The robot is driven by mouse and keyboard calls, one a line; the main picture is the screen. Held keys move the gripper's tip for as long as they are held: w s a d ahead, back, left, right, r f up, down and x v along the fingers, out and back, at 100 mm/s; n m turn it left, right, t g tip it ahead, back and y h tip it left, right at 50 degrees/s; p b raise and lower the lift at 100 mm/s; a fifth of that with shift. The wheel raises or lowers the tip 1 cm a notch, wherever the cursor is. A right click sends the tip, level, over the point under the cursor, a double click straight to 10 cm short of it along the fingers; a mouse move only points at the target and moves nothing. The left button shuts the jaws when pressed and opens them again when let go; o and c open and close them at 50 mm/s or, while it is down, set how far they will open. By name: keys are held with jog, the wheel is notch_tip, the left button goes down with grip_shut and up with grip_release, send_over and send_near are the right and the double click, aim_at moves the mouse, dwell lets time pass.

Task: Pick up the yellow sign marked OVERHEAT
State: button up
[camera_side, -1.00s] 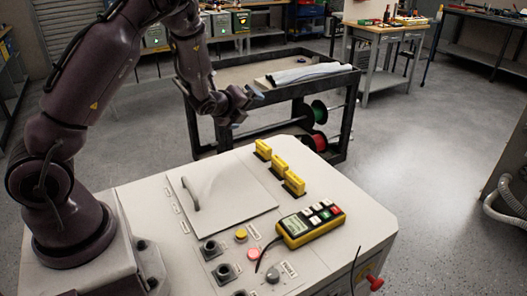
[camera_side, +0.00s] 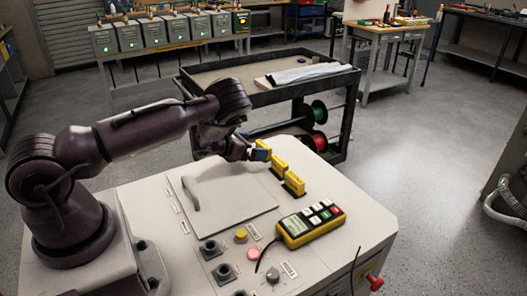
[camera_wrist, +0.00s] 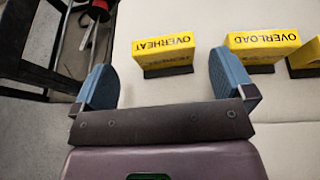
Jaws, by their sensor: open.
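The yellow sign marked OVERHEAT (camera_wrist: 163,45) stands on a dark base on the pale cabinet top, and its lettering reads upside down in the wrist view. My gripper (camera_wrist: 165,85) is open, with its two blue fingers apart and nothing between them. The sign is just beyond the fingertips, roughly between their lines. In the side view the same sign (camera_side: 262,146) is the farthest of the row, partly covered by my gripper (camera_side: 255,152), which is low beside it. I cannot tell whether they touch.
The yellow OVERLOAD sign (camera_wrist: 263,40) stands close to the right of OVERHEAT, near the right finger. A third yellow sign (camera_side: 294,183) is nearest the side camera. A yellow handheld unit (camera_side: 310,226) lies on the cabinet top (camera_side: 345,245). A dark cart (camera_side: 345,85) stands behind.

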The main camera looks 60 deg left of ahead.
aim_at(268, 147)
jog(key=shift+d+x, duration=0.2)
jog(key=shift+x, duration=3.05)
jog(key=c, duration=1.1)
jog(key=shift+r, duration=0.15)
